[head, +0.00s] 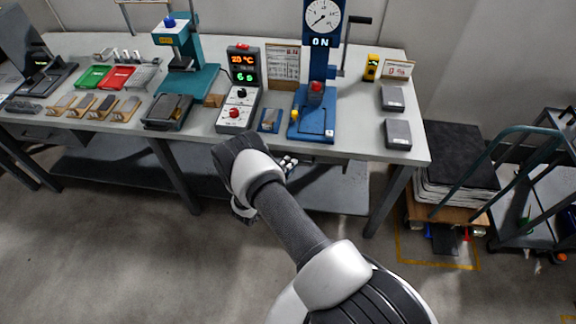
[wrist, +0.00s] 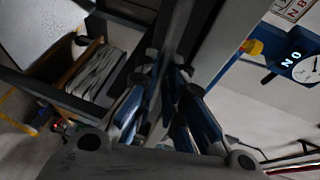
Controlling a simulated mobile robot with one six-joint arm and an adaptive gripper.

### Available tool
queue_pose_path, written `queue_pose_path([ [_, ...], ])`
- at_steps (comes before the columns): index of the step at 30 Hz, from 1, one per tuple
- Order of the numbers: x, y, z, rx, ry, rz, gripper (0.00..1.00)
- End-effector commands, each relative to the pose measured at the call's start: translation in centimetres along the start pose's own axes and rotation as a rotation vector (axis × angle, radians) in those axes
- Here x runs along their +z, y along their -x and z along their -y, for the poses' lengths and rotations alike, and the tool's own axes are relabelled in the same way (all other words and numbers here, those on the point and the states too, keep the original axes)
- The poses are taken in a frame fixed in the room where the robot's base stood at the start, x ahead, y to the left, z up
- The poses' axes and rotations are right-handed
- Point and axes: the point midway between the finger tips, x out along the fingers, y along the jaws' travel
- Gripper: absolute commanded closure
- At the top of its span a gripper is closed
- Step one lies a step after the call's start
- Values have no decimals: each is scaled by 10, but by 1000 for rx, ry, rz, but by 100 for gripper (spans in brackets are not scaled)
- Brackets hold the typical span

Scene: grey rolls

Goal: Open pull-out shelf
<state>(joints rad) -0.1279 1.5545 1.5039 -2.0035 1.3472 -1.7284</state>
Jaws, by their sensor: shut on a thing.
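My gripper (wrist: 165,105) shows in the wrist view with its blue-grey fingers close together on a dark grey edge (wrist: 178,35), which looks like the front or handle of the pull-out shelf. Exactly where the fingers touch it is hard to make out in the dark. In the head view my arm reaches forward to the front of the workbench (head: 385,148), just below the tabletop. There my wrist hides most of the gripper and the shelf front. How far the shelf stands out cannot be told.
The benchtop carries a blue dial press (head: 316,100), a grey control box (head: 240,95), a teal press (head: 187,60) and red and green trays (head: 117,77). A low shelf (head: 335,198) runs beneath. A stacked dolly (head: 452,165) and a cart (head: 535,185) stand right. Floor in front is clear.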

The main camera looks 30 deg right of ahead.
Motion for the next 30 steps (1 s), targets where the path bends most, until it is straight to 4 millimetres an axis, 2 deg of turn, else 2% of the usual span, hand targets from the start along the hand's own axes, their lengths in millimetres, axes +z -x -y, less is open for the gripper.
queue_pose_path([
  [12, 0, 1, 0, 0, 0, 0, 100],
  [17, -3, 10, -2, 1, 3, 1, 100],
  [23, -17, 45, -9, 2, 8, 5, 100],
  [30, -46, 116, -25, 0, 9, 9, 100],
])
